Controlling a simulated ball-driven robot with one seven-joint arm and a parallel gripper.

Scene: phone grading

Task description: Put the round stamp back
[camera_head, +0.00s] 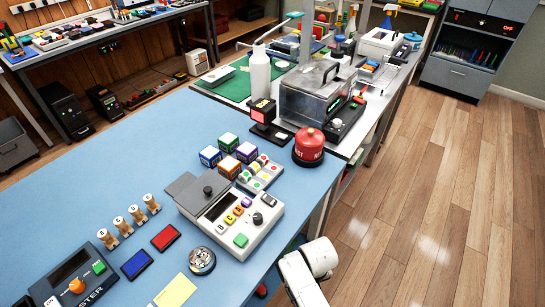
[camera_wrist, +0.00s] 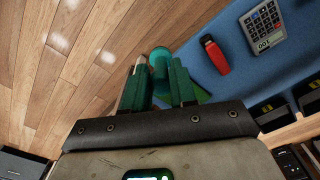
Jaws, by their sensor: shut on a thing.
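My gripper (camera_wrist: 160,80) shows in the wrist view, its two dark green fingers shut on a teal, round-topped object (camera_wrist: 159,60). This looks like the round stamp, but its lower part is hidden between the fingers. The blue table (camera_wrist: 232,85) lies to the right of the fingers, and wood floor is to the left. In the head view several wooden-handled stamps (camera_head: 123,224) with letter tops stand in a row on the blue table (camera_head: 130,180). A blue pad (camera_head: 136,264) and a red pad (camera_head: 166,237) lie by them. My gripper is not visible there.
In the head view, a grey keyed machine (camera_head: 240,215), a silver round device (camera_head: 202,260), a red canister (camera_head: 309,145) and small coloured boxes (camera_head: 228,142) crowd the table. The wrist view shows a red item (camera_wrist: 214,55) and a calculator-like device (camera_wrist: 264,28).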

